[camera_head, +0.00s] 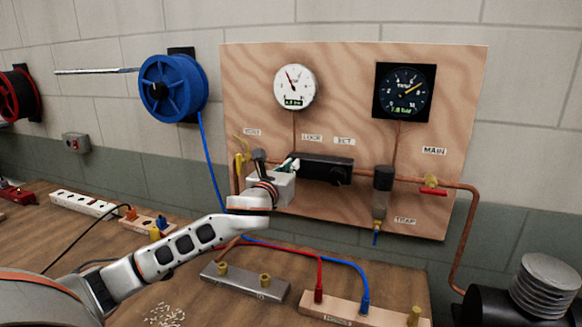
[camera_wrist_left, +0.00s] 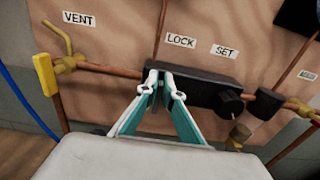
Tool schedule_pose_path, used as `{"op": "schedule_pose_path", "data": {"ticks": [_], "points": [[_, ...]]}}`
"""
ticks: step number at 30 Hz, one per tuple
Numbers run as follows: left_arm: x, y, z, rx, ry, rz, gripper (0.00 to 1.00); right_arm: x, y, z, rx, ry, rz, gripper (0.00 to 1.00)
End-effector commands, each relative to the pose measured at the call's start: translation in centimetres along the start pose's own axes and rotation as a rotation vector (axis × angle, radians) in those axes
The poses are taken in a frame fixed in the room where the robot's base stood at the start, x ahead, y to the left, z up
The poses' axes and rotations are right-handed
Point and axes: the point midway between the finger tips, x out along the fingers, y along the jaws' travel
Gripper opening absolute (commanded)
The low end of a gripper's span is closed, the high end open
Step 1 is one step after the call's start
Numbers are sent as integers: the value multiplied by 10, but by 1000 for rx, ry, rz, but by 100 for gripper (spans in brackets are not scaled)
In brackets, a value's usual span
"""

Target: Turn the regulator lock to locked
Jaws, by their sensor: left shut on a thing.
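The black regulator (camera_head: 328,170) is mounted on the plywood board, under the LOCK label (camera_head: 312,137) and SET label (camera_head: 344,141). It also shows in the left wrist view (camera_wrist_left: 200,92). My left gripper (camera_head: 292,163) reaches its left end. In the left wrist view the teal fingers (camera_wrist_left: 165,80) are nearly together at the front of the regulator, below LOCK. They are shut on the regulator lock, which the fingertips mostly hide, so its setting cannot be read. The round SET knob (camera_wrist_left: 230,103) is right of the fingers. My right gripper is not in view.
Two gauges (camera_head: 295,87) (camera_head: 405,91) hang above. A yellow vent handle (camera_wrist_left: 46,74) is left of my gripper. Copper pipe (camera_head: 408,178), a filter bowl (camera_head: 382,190) and a red-handled main valve (camera_head: 431,186) are to the right. Manifold blocks (camera_head: 245,281) lie on the bench below.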

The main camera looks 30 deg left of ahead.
Motion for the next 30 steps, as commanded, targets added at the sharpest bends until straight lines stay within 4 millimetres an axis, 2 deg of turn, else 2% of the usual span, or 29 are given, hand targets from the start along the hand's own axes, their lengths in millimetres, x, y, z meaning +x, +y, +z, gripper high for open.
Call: {"op": "schedule_pose_path", "data": {"ticks": [11, 30], "points": [[0, 3, -1, -131, 2, 1, 0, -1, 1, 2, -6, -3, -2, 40], [0, 13, -6, -718, 3, 1, 0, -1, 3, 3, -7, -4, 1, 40]]}}
